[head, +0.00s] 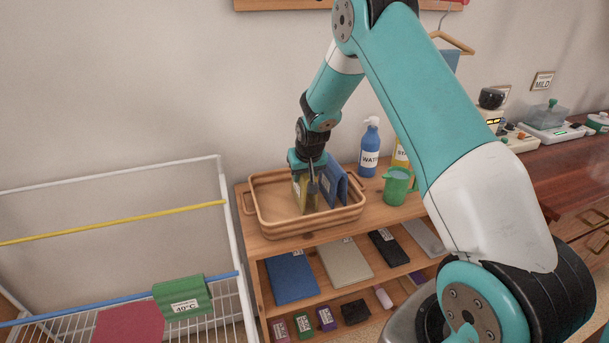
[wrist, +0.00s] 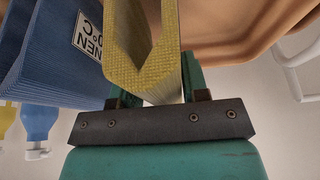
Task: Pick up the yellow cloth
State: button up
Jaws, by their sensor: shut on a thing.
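The yellow cloth (head: 311,196) is in the wooden tray (head: 262,224) on the dresser top, partly hidden by my gripper. In the wrist view the yellow cloth (wrist: 146,72) is folded, with a woven texture, and its edge sits between the fingers. My gripper (head: 310,178) points down into the tray and is shut on the yellow cloth; its fingers also show in the wrist view (wrist: 155,88). I cannot tell whether the cloth touches the tray floor. A blue folded cloth (head: 333,182) with a label stands right beside it, also at left in the wrist view (wrist: 55,60).
A blue bottle (head: 369,150) and a green jug (head: 396,187) stand right of the tray. Folded cloths, including a blue one (head: 291,277), lie on the shelf below. A white drying rack (head: 232,240) with a green cloth (head: 182,297) stands at left.

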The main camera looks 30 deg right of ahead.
notch_tip(320, 180, up, 20)
jog(key=b, duration=0.4)
jog(key=shift+o, duration=1.1)
jog(key=shift+c, duration=0.3)
